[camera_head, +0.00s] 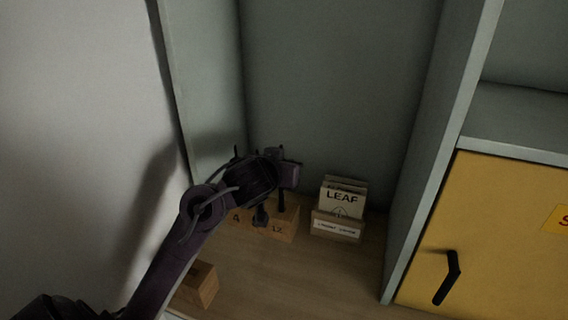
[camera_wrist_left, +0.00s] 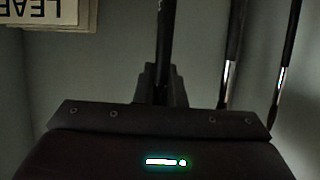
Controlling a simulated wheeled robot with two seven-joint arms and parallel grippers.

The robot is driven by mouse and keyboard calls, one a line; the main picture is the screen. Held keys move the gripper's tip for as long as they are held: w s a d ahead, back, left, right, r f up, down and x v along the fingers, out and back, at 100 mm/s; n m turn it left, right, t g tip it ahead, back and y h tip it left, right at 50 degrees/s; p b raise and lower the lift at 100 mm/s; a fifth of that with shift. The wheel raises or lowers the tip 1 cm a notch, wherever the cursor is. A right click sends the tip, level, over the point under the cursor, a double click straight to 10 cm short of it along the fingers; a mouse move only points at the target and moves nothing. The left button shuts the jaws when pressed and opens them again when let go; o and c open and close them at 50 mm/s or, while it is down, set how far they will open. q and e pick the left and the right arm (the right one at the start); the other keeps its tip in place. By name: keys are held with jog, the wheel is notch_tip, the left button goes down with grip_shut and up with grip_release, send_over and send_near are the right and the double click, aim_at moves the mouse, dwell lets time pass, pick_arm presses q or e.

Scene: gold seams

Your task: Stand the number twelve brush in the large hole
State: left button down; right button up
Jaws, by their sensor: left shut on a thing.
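My left gripper (camera_head: 284,178) is inside the open bay, above a wooden brush block (camera_head: 284,228) marked 12, with a 4 on its left part. It is shut on a dark upright brush (camera_wrist_left: 163,45), taken to be the number twelve brush; no number on it is readable. The brush (camera_head: 282,200) shows below the jaws, over the 12 side of the block. My arm hides much of the block's top, and I cannot tell whether the brush's lower end is in a hole. Two other brushes (camera_wrist_left: 233,50) (camera_wrist_left: 286,62) stand beside it, apart from the jaws. My right gripper is not in view.
A wooden holder (camera_head: 337,230) with cards marked LEAF (camera_head: 343,199) stands just right of the block. A small wooden block (camera_head: 204,285) lies nearer the front left. Bay walls close in left and right; a yellow door (camera_head: 500,240) is at right. Front shelf floor is clear.

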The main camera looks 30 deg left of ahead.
pick_arm(q)
jog(key=shift+f+b, duration=0.4)
jog(key=shift+f, duration=0.4)
jog(key=shift+f+b, duration=0.2)
jog(key=shift+b, duration=0.1)
jog(key=c, duration=1.4)
grip_release()
jog(key=shift+c, duration=0.2)
jog(key=p+v, duration=0.2)
jog(key=v, duration=0.6)
